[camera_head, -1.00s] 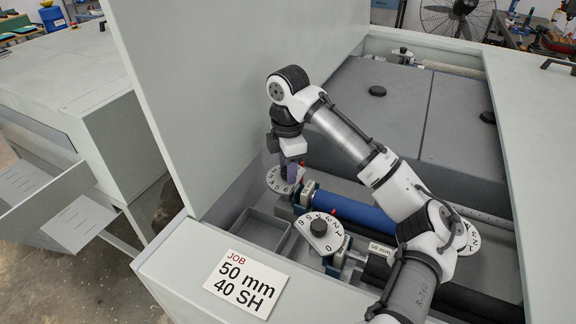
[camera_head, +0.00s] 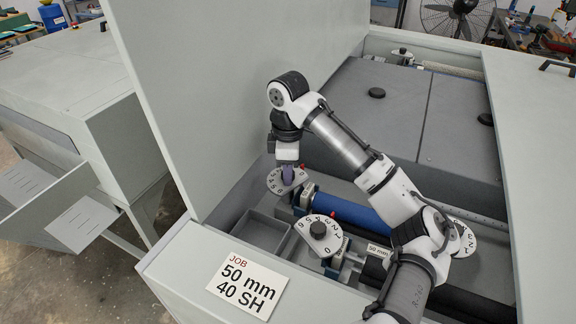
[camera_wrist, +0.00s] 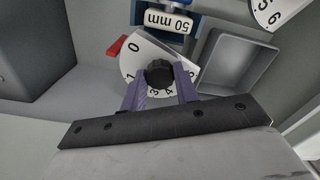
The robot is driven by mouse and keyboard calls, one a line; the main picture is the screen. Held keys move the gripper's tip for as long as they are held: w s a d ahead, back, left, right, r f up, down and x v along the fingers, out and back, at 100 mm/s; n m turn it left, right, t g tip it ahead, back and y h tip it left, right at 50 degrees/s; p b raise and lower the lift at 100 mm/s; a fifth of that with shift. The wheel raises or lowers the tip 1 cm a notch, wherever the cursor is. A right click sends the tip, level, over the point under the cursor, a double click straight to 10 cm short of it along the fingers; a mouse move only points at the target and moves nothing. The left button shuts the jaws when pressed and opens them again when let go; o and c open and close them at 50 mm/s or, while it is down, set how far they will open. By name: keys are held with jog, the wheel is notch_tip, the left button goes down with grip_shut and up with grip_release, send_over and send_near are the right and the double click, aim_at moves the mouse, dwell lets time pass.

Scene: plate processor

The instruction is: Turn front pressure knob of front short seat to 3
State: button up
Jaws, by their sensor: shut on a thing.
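A white numbered dial plate (camera_head: 275,186) with a red pointer stands at the far left end of the blue roller. My gripper (camera_head: 288,172) comes down over it. In the wrist view, the black round knob (camera_wrist: 160,74) sits on the white dial plate (camera_wrist: 135,58), between my purple fingers (camera_wrist: 160,88), which are shut on it. The red pointer (camera_wrist: 117,46) lies at the upper left, near the low end of the scale.
A second dial with a black knob (camera_head: 318,229) stands nearer the front, and a third dial (camera_head: 464,240) is partly behind my arm. A blue roller (camera_head: 345,211), an empty grey tray (camera_wrist: 238,66) and a tall upright panel (camera_head: 220,90) are close by.

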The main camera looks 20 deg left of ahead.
jog(key=m, duration=0.4)
jog(key=shift+m, duration=0.3)
jog(key=m, duration=0.5)
jog(key=shift+m, duration=0.3)
jog(key=m, duration=0.9)
jog(key=shift+m, duration=0.3)
jog(key=o, duration=1)
jog(key=shift+r, duration=0.1)
